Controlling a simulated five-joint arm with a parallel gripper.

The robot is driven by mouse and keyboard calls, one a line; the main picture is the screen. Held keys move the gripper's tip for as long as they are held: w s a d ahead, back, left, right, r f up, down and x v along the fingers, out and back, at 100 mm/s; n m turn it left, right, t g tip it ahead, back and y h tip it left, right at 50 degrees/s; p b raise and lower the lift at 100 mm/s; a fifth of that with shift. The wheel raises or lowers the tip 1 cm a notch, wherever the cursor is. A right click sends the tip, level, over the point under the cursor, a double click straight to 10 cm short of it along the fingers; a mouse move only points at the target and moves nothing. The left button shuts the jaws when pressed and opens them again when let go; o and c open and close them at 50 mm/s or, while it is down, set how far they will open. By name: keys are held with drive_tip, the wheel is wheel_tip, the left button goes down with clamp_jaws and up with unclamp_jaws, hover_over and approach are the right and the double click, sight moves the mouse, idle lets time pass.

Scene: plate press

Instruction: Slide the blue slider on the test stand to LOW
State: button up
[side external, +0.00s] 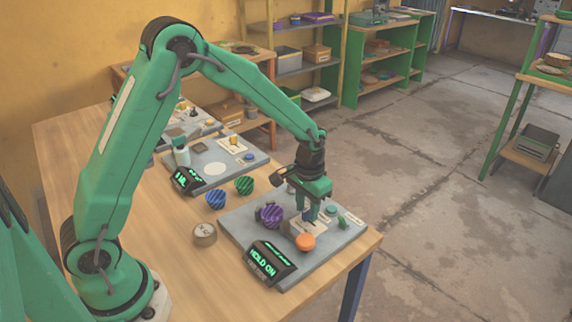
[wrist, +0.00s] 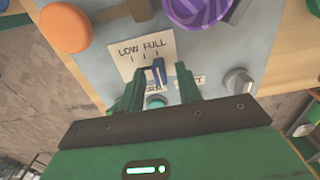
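The test stand is a grey board (side external: 240,228) at the front of the table. In the wrist view, the blue slider (wrist: 158,72) stands on it below a white label (wrist: 143,52) reading LOW on the left and FULL on the right. The slider sits below the right-hand tick, on the FULL side. My gripper (wrist: 158,78) is open, with one green finger on each side of the slider and gaps visible between. In the side view, my gripper (side external: 311,213) is low over the board, and the slider cannot be made out there.
A display (side external: 268,262) reads HOLD ON. Blue (side external: 216,200) and green (side external: 244,185) striped balls and a round tin (side external: 204,234) lie left of the board.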

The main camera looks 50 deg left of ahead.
clamp_jaws()
drive_tip(key=shift+d, duration=2)
unclamp_jaws()
wheel_tip(320, 180, up, 8)
